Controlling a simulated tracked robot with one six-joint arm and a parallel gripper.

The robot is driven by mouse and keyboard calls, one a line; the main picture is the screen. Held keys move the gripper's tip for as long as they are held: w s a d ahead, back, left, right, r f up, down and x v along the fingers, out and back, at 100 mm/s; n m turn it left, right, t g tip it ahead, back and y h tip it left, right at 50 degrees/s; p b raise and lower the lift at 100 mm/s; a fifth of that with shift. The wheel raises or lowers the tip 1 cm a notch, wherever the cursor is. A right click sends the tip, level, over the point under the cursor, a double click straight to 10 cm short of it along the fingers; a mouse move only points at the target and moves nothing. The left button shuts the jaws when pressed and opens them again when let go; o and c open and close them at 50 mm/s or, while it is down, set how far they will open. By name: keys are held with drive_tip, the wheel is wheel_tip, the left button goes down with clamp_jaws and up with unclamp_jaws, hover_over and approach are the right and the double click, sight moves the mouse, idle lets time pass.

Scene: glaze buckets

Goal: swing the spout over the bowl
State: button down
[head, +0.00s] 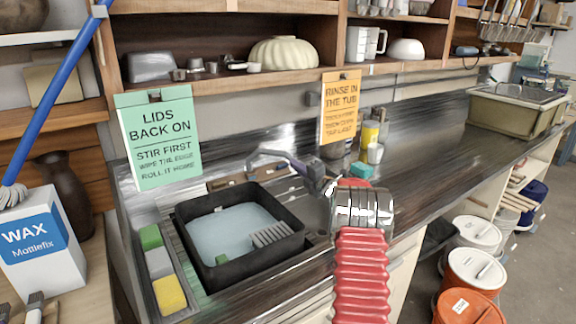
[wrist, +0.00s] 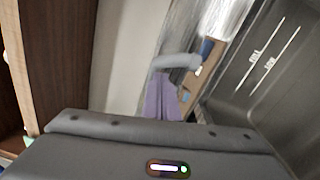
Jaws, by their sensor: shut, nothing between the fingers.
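The grey curved spout (head: 266,154) stands at the back of the sink. Its free end shows near the far rim of a black square bowl (head: 184,232) of pale water. I cannot tell whether that end is over the bowl. My gripper (head: 292,163) is behind the bowl's back right corner, its purple fingers shut and empty, close to the spout. In the wrist view the fingers (wrist: 163,98) point at the spout (wrist: 176,62), which crosses at their tips. I cannot tell whether they touch it. The spout's base is hidden.
Sponges (head: 158,264) lie in a strip left of the bowl. A yellow bottle (head: 370,134) and cups stand right of my gripper. An orange sign (head: 340,105) and a green sign (head: 157,140) hang above. The metal counter (head: 440,165) further right is clear.

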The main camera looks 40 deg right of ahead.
drive_tip(key=s, duration=0.1)
drive_tip(key=s+d, duration=0.1)
drive_tip(key=s, duration=0.1)
drive_tip(key=shift+s+d+f, duration=0.1)
drive_tip(key=shift+d, duration=0.15)
drive_tip(key=shift+a, duration=0.1)
drive_tip(key=s+a+r+m+g+h, duration=0.1)
drive_tip(key=a+r+m+g+h, duration=0.1)
drive_tip(key=a+r+m, duration=0.45)
drive_tip(key=s+a+r+m+g+h, duration=0.2)
drive_tip(key=a+r+m+h, duration=0.15)
drive_tip(key=a+r, duration=0.6)
drive_tip(key=s+a+f+m+g+y, duration=0.25)
drive_tip(key=s+a+m+g, duration=0.35)
drive_tip(key=s+a, duration=1.4)
drive_tip(key=s+a+f+m+g+y, duration=0.1)
drive_tip(key=s+a+f, duration=0.4)
drive_tip(key=s, duration=0.5)
drive_tip(key=s+a+f+m+g+y, duration=0.2)
drive_tip(key=s+a+f, duration=0.3)
drive_tip(key=s+a, duration=0.5)
drive_tip(key=shift+s+m+y, duration=0.3)
drive_tip(key=shift+s+m, duration=0.1)
drive_tip(key=shift+m, duration=0.1)
